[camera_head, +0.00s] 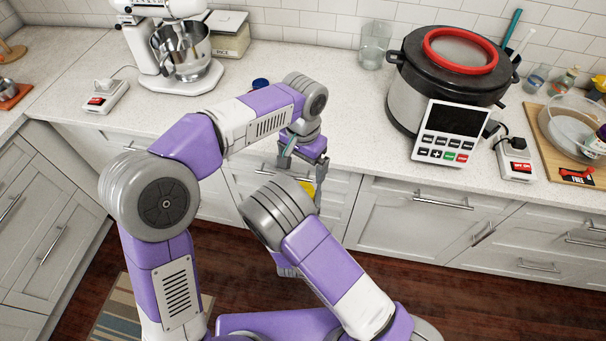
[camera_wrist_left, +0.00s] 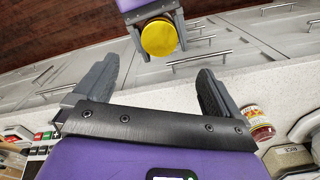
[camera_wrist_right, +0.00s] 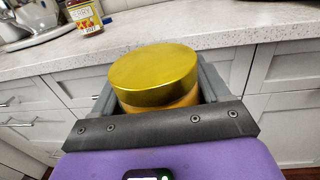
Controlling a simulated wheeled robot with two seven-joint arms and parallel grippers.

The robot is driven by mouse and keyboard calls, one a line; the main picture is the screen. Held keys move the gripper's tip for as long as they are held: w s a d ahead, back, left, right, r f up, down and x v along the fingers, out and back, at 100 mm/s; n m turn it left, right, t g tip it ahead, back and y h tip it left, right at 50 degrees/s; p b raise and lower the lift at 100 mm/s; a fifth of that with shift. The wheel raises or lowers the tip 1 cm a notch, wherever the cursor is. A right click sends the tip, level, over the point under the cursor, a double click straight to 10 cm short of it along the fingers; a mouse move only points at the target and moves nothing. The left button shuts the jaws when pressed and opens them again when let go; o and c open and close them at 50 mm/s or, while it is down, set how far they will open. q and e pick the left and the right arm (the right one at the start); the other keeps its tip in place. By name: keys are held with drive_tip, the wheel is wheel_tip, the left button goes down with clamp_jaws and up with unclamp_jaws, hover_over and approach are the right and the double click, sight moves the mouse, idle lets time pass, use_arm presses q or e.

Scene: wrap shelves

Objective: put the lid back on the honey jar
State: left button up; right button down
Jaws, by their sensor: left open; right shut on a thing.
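The honey jar's gold lid (camera_wrist_right: 155,72) shows in the right wrist view, sitting on top of an amber-coloured body, seemingly the honey jar (camera_wrist_right: 160,107). My right gripper (camera_wrist_right: 157,88) is shut around this body and holds it in front of the counter. Whether the lid is fully seated cannot be told. The lid's round top also faces the left wrist view (camera_wrist_left: 160,38). In the head view only a yellow patch of it (camera_head: 308,188) shows; my arms hide the rest. My left gripper (camera_wrist_left: 150,82) is open and empty, apart from the lid.
A berry jar (camera_wrist_right: 85,15) stands near the counter edge; its blue lid shows in the head view (camera_head: 260,83). A mixer (camera_head: 180,50) stands behind left, a large cooker (camera_head: 440,80) and a keypad panel (camera_head: 449,132) to the right. The counter's middle (camera_head: 350,110) is clear.

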drive_tip(key=shift+r, duration=0.1)
use_arm(q)
drive_tip(key=shift+r, duration=0.75)
drive_tip(key=w+a+f+n+t+h, duration=0.1)
drive_tip(key=w+a+f+n, duration=0.15)
drive_tip(key=a+f, duration=0.45)
drive_tip(key=w+a+f+n+t+h, duration=0.1)
drive_tip(key=w+a+f, duration=0.4)
drive_tip(key=f, duration=0.5)
drive_tip(key=s+f+n+h, duration=0.1)
drive_tip(key=s+f+n, duration=0.2)
drive_tip(key=s+f, duration=0.6)
drive_tip(key=s+a+f+n+g+h, duration=0.1)
drive_tip(key=s+f+n, duration=0.3)
drive_tip(key=s+f, duration=0.5)
drive_tip(key=s, duration=0.7)
drive_tip(key=shift+s+f, duration=0.25)
drive_tip(key=shift+f, duration=0.05)
